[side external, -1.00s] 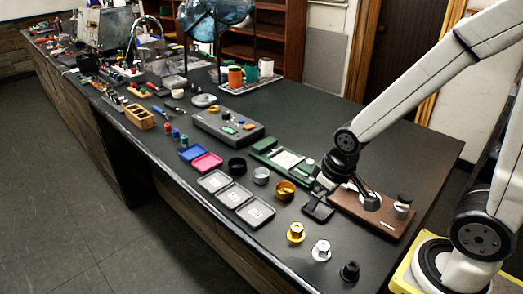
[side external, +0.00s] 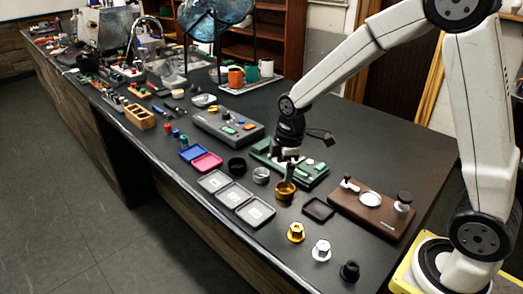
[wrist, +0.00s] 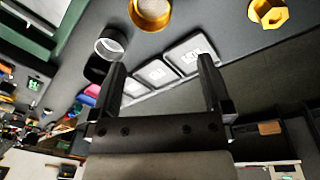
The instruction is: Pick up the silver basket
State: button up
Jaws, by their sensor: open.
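The silver basket (side external: 261,175) is a small round metal cup on the dark counter, between a black basket (side external: 237,166) and a gold basket (side external: 285,190). It also shows in the wrist view (wrist: 111,43), upper left, beyond the left finger. My gripper (side external: 287,173) points down and appears just behind or above the gold basket in the side view, to the right of the silver one. In the wrist view my gripper (wrist: 162,66) is open, with nothing between its fingers.
Shallow grey trays (side external: 233,195) lie in front of the baskets. A green tool board (side external: 312,172) is behind them. A brown board (side external: 372,210) with a silver disc stands to the right. Gold (side external: 296,232), silver (side external: 321,250) and black (side external: 349,271) hex pieces line the front edge.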

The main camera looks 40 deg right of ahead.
aim_at(261, 172)
jog(key=shift+w+d+f+n+g, duration=0.7)
jog(key=shift+w+d+n, duration=0.4)
jog(key=shift+w+n, duration=4.1)
jog(key=shift+s+f, duration=0.1)
jog(key=shift+f, duration=3.9)
jog(key=c, duration=1.2)
jog(key=shift+r, duration=0.15)
